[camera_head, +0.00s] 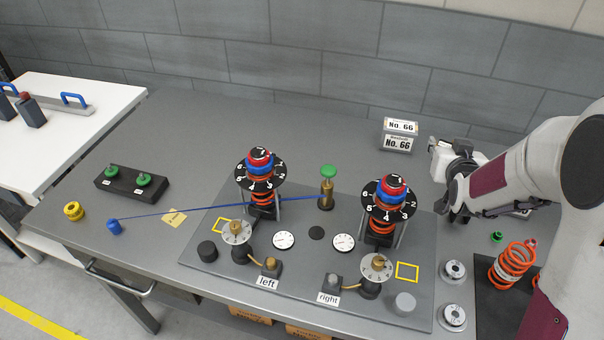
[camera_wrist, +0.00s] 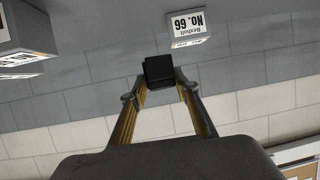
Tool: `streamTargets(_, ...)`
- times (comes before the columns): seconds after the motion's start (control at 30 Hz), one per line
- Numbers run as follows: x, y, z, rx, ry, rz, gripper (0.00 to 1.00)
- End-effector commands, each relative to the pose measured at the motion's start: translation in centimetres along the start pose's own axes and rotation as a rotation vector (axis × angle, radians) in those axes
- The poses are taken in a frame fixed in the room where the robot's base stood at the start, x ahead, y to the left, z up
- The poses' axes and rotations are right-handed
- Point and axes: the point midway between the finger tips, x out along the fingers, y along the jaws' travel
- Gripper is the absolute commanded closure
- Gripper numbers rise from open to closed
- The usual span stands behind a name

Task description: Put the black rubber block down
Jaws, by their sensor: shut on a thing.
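The black rubber block (camera_wrist: 158,70) shows in the wrist view as a small dark square between the fingertips of my gripper (camera_wrist: 158,78). The jaws are shut on it and hold it near their tips. In the head view my gripper (camera_head: 458,212) is at the right, beside the right edge of the grey fixture plate (camera_head: 300,278). The block cannot be made out there, and I cannot tell how far it is above the table.
The right numbered dial stack (camera_head: 390,200) stands left of my gripper. White "No. 66" signs (camera_head: 398,135) stand behind it. Silver discs (camera_head: 453,271), a small green part (camera_head: 497,237) and an orange spring (camera_head: 512,265) are in front. A blue cord (camera_head: 200,209) crosses the left side.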

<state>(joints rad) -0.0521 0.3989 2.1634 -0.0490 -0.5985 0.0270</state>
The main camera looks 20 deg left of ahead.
Motion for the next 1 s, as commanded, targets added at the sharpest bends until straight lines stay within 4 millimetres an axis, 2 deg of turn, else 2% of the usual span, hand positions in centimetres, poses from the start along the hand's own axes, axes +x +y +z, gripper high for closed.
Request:
streamTargets(0.4,0.2,-5.0,-2.7,-0.071,0.003,-0.168,0.91)
streamTargets(1.0,1.6,-11.0,-6.1,-0.152,0.002,-0.363,0.92)
